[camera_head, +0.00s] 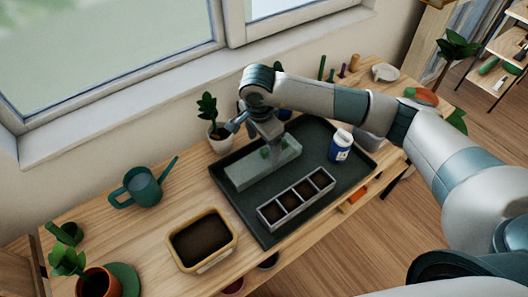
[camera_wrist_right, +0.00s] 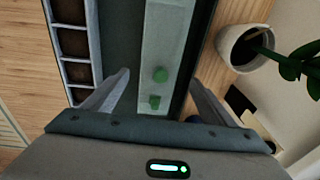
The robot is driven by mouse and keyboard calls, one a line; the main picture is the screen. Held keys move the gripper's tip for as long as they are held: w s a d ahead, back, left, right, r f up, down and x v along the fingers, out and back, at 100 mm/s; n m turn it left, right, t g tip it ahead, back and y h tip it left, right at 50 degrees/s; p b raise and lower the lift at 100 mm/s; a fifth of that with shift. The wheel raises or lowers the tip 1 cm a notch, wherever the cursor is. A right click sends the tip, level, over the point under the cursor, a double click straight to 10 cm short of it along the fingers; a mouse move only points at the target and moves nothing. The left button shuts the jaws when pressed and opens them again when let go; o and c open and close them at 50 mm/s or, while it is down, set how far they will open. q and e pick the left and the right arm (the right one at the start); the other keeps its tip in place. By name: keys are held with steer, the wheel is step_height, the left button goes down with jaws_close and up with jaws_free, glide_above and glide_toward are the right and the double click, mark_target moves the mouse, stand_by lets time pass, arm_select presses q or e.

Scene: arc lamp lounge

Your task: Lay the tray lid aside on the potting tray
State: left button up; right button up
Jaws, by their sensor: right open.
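The tray lid (camera_head: 245,172) is a long pale green, see-through piece with green knobs. It lies on the dark potting tray (camera_head: 230,198), behind and apart from the grey seed tray (camera_head: 296,199) with soil-filled cells. My right gripper (camera_head: 270,151) is over the lid, pointing down. In the right wrist view my right gripper (camera_wrist_right: 160,78) is open, its fingers on either side of the lid (camera_wrist_right: 165,50), with the green knobs between them. The gap between fingertips and lid is hard to judge. My left gripper is not in view.
A blue-and-white bottle (camera_head: 341,146) stands on the tray's right part. A potted plant (camera_head: 219,138) stands behind the tray. A teal watering can (camera_head: 141,187) and a soil-filled tub (camera_head: 202,240) are to the left.

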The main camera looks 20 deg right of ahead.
mark_target(262, 162)
step_height(262, 162, up, 7)
steer(key=b, duration=0.1)
steer(key=shift+s+a+b, duration=0.25)
steer(key=shift+s+b, duration=0.05)
steer(key=shift+s, duration=0.1)
stand_by(0.5)
